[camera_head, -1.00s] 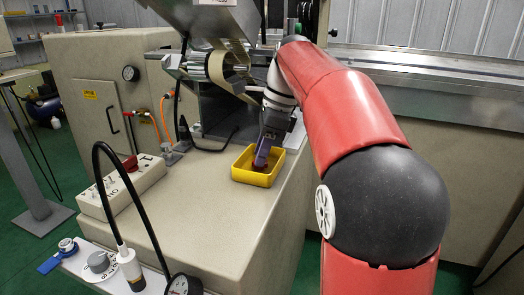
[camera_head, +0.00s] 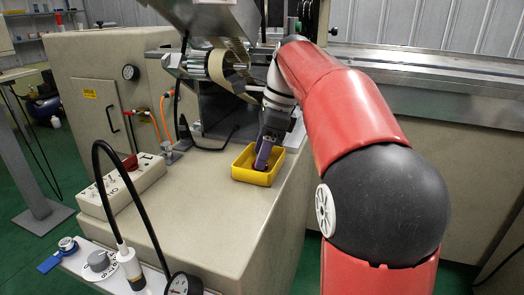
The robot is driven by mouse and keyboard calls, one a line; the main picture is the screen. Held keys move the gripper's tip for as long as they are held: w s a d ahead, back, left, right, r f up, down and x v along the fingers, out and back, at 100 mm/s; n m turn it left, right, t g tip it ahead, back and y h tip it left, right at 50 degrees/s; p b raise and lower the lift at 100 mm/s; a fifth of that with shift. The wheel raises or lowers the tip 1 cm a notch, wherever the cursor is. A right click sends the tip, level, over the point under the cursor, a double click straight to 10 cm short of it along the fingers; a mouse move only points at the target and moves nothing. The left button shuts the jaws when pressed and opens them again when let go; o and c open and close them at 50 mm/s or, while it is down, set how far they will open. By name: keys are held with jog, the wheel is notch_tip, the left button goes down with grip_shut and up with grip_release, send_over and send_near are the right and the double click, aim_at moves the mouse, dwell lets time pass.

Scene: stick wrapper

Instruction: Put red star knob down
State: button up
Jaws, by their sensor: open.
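My gripper (camera_head: 262,164) points down into a small yellow tray (camera_head: 249,180) on the beige machine top. Its purple finger shows inside the tray, with the fingertips low near the tray floor. The gripper is open. A small dark reddish patch by the fingertips may be the red star knob; it is mostly hidden by the finger and too small to make out for sure.
A pale control box with switches and a red part (camera_head: 131,163) stands to the left. Rollers and a metal hopper stand behind the tray. The machine top in front of the tray is clear.

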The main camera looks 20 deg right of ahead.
jog(key=p+v, duration=0.2)
jog(key=v, duration=0.4)
jog(key=s+d, duration=0.2)
jog(key=d, duration=0.9)
jog(key=shift+s+d+f, duration=0.15)
jog(key=shift+s+f, duration=0.15)
jog(key=shift+s, duration=0.05)
